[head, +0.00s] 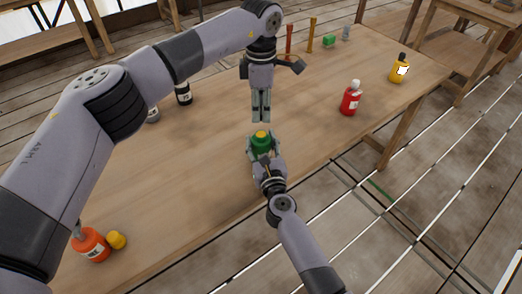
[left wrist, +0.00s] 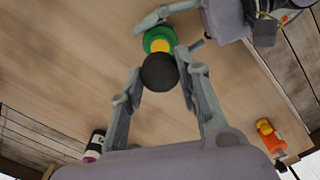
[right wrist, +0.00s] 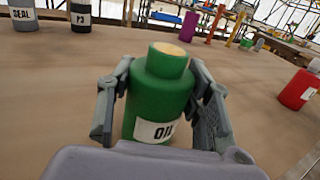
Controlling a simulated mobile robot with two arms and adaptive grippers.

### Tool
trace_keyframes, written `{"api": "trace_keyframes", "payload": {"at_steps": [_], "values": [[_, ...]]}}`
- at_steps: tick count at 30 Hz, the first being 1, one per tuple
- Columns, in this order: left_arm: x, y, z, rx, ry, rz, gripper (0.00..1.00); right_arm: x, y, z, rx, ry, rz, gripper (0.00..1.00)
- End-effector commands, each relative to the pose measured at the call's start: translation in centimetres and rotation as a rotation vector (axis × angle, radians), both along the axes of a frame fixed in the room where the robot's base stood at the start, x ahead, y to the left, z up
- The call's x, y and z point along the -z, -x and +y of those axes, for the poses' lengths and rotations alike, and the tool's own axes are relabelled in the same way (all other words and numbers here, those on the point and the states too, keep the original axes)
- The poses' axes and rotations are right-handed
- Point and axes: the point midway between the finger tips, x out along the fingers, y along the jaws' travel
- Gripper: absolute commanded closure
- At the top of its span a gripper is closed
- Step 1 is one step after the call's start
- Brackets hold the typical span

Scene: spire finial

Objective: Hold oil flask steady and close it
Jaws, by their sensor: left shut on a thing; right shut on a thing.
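The green oil flask (head: 258,150) stands upright on the table, its "OIL" label facing me in the right wrist view (right wrist: 158,98). Its neck is bare, with a yellowish top. My right gripper (head: 262,157) is shut around the flask body, one finger on each side. My left gripper (head: 261,120) points down above the flask, apart from it. In the left wrist view it is shut on a round black cap (left wrist: 159,72). The cap partly covers the flask (left wrist: 157,39) there. I cannot make out the cap in the head view.
A red bottle (head: 351,98) and a yellow bottle (head: 398,68) stand to the right. An orange bottle (head: 90,244) and a yellow cap (head: 117,240) are at the front left. A dark bottle (head: 183,93) stands behind my left arm. The table (head: 200,190) around the flask is clear.

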Motion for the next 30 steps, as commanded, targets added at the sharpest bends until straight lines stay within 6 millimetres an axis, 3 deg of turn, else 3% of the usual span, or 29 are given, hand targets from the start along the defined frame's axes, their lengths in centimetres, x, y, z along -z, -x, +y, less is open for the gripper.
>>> {"api": "trace_keyframes", "payload": {"at_steps": [7, 14, 23, 30], "values": [[0.0, 0.0, 0.0, 0.0, 0.0, 0.0, 0.8, 0.0, 0.0, 0.0, 0.0, 0.0, 0.0, 1.0], [0.8, 0.0, 0.0, 0.0, 0.0, 0.002, 0.8, 0.0, 0.0, 0.0, 0.0, 0.0, 0.0, 1.0], [4.8, 0.1, 0.0, 0.0, 0.0, 0.003, 0.8, 0.0, 0.0, 0.0, 0.0, 0.0, 0.0, 1.0], [5.0, 0.0, 0.0, 0.0, 0.001, 0.002, 0.8, 0.0, 0.0, 0.0, 0.0, 0.0, 0.0, 1.0]]}}
